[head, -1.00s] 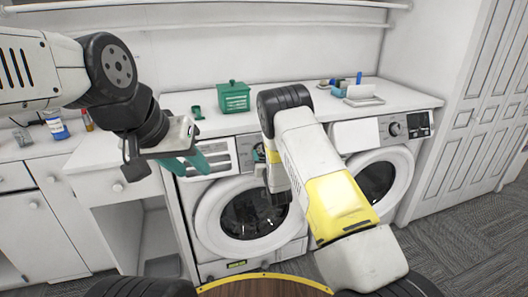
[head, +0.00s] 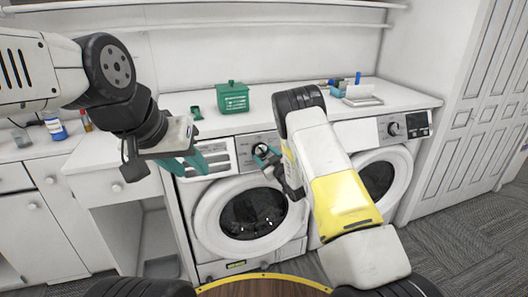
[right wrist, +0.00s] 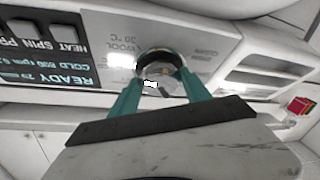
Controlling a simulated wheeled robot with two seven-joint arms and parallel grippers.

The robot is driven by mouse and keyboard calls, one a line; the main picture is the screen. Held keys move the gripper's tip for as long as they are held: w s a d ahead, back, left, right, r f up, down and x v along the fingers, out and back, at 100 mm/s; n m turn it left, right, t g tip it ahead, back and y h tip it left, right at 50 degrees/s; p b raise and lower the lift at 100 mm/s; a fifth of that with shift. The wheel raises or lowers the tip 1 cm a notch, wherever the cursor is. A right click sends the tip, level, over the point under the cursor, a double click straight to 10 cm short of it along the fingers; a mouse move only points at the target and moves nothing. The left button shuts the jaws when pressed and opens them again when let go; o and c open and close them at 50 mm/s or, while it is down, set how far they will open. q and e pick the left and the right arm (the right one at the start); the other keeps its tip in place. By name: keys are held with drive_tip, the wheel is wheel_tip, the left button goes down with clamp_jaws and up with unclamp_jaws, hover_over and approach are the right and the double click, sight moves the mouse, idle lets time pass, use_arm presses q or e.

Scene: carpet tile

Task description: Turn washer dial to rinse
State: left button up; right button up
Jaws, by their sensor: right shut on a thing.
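The left washer (head: 207,215) stands under the counter, with a round dial (head: 261,148) on its control panel. My right gripper (head: 266,156) is at that dial. In the right wrist view its two teal fingers (right wrist: 160,88) are shut on the dial (right wrist: 157,66), one on each side. Printed labels around the dial, such as wool and 30 °C, appear upside down there; I cannot read a rinse label or the dial's pointer. My left gripper (head: 190,163) hangs in front of the washer's left drawer panel, open and empty.
A second washer (head: 408,165) with its own dial (head: 394,129) stands to the right. On the counter are a green box (head: 233,97), a small green cup (head: 196,112) and a white tray (head: 362,97). A dark display (right wrist: 45,75) lies beside the held dial.

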drive_tip(key=shift+d+n+g+y, duration=0.15)
drive_tip(key=shift+n+g+y, duration=0.3)
drive_tip(key=shift+n, duration=0.85)
drive_tip(key=o, duration=1.4)
drive_tip(key=shift+v, duration=3.85)
drive_tip(key=shift+d, duration=0.1)
